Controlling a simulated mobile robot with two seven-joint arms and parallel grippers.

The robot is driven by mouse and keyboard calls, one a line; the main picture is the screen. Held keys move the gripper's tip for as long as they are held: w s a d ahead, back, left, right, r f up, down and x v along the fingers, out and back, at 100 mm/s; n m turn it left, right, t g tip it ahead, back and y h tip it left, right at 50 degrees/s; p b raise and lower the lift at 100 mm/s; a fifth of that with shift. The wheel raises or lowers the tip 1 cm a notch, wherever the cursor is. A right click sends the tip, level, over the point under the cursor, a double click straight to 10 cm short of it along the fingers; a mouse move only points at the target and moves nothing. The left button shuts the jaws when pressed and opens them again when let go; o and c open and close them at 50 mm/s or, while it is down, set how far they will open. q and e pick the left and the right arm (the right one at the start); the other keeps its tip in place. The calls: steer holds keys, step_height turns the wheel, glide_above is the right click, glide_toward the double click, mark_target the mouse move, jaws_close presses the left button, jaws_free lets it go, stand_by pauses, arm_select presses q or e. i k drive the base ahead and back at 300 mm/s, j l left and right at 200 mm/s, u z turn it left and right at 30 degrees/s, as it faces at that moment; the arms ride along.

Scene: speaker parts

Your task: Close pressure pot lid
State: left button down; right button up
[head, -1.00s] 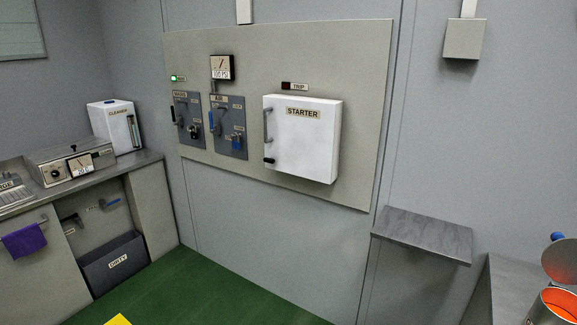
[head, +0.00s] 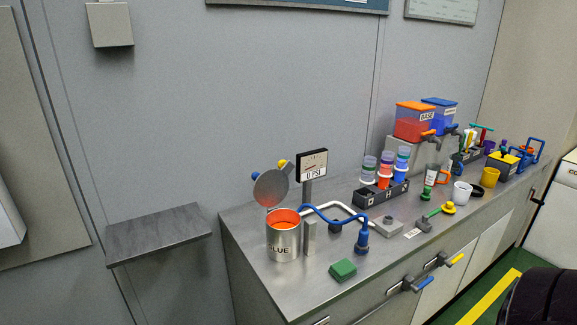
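The pressure pot (head: 284,238) is a silver cylinder marked with letters ending in "LUE", standing near the left end of the metal counter. Its inside is orange-red. Its round grey lid (head: 271,187) stands raised and tilted above the pot's back rim, so the pot is open. A blue knob (head: 255,176) and a yellow knob (head: 282,164) show by the lid's upper edge. Neither of my grippers shows in the head view.
A gauge reading 0 PSI (head: 312,165) stands behind the pot, with a blue hose (head: 335,220) nearby. A green block (head: 343,270) lies in front. A rack of bottles (head: 380,192), cups and bins fill the counter's right. A bare shelf (head: 158,232) is at left.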

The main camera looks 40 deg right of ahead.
mark_target(270, 186)
steer(key=i+j+z, duration=0.1)
steer(key=z, duration=0.3)
steer(key=j+z, duration=0.15)
steer(key=z, duration=0.3)
steer(key=i+j+z, duration=0.1)
steer(key=z, duration=0.3)
steer(key=i+j+z, duration=0.1)
steer(key=j+z, duration=0.25)
steer(key=z, duration=0.15)
steer(key=j+z, duration=0.35)
steer(key=z, duration=0.15)
steer(key=i, duration=0.05)
